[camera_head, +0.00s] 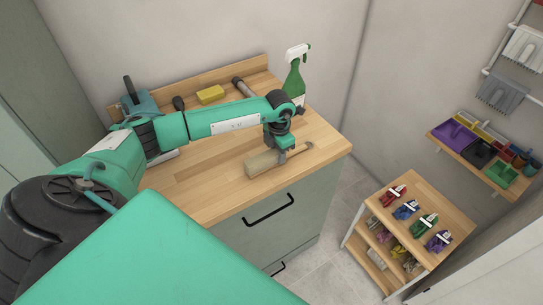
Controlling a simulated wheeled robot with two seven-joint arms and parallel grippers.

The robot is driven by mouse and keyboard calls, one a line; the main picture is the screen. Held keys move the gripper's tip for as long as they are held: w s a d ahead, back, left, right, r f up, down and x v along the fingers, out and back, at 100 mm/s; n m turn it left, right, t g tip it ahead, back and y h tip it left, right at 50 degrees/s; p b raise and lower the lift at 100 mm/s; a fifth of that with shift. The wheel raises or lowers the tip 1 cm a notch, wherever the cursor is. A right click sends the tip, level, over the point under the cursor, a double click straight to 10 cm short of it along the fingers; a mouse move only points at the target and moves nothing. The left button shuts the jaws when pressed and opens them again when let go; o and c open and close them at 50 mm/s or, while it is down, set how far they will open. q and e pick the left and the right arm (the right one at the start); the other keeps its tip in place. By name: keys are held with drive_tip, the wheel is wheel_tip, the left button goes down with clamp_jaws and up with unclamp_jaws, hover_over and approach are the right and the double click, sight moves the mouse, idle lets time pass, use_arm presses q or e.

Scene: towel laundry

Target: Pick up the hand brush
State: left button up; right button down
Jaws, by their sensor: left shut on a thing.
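The hand brush (261,164) has a pale wooden body and lies along the right part of the wooden countertop (210,187), near its front edge. Its thin end points right. My left gripper (281,155) points down from above and is shut on the brush near its middle. The fingers cover part of it. I cannot tell whether the brush touches the counter or is just clear of it. My right gripper is not in view.
A green spray bottle (294,83), yellow sponge (210,95), hammer-like tool (243,87) and blue dustpan-like item (141,103) stand or lie at the counter's back. The counter's front middle is clear.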

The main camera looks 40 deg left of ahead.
use_arm(q)
drive_tip(key=shift+r, duration=0.1)
drive_tip(key=shift+r+b, duration=0.35)
drive_tip(key=shift+r, duration=0.25)
wheel_tip(320, 180, up, 19)
drive_tip(key=b, duration=0.5)
drive_tip(key=shift+f, duration=0.15)
drive_tip(key=shift+f, duration=0.1)
